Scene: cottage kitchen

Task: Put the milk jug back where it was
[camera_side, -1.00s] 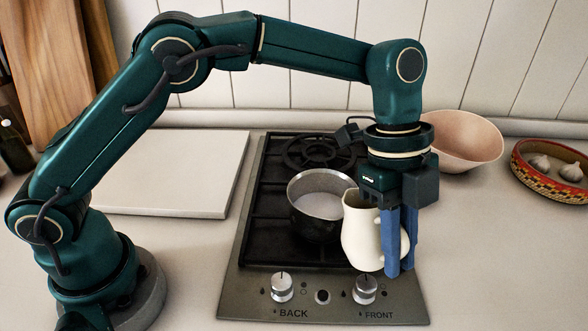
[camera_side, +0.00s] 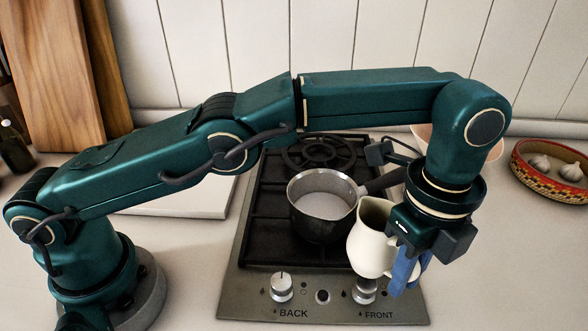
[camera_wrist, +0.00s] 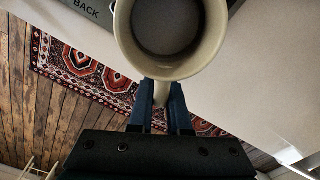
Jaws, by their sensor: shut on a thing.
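The milk jug (camera_side: 369,246) is cream-coloured and stands nearly upright in the side view, over the front right of the hob. My gripper (camera_side: 405,272) has its blue fingers shut on the jug's handle, at the jug's right side. In the wrist view the jug (camera_wrist: 125,38) shows its round mouth from above, and my gripper's fingers (camera_wrist: 160,98) meet at its handle. The inside looks grey and shaded, so its contents are unclear. The jug appears to be held in the air; the gap below it is hard to judge.
A saucepan (camera_side: 312,222) with pale liquid sits on the hob (camera_side: 262,238), left of the jug. Hob knobs (camera_side: 281,287) line the front. A pink bowl (camera_side: 428,140) is partly hidden behind my arm. A patterned basket (camera_side: 540,176) holds garlic. The counter at right (camera_side: 520,260) is clear.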

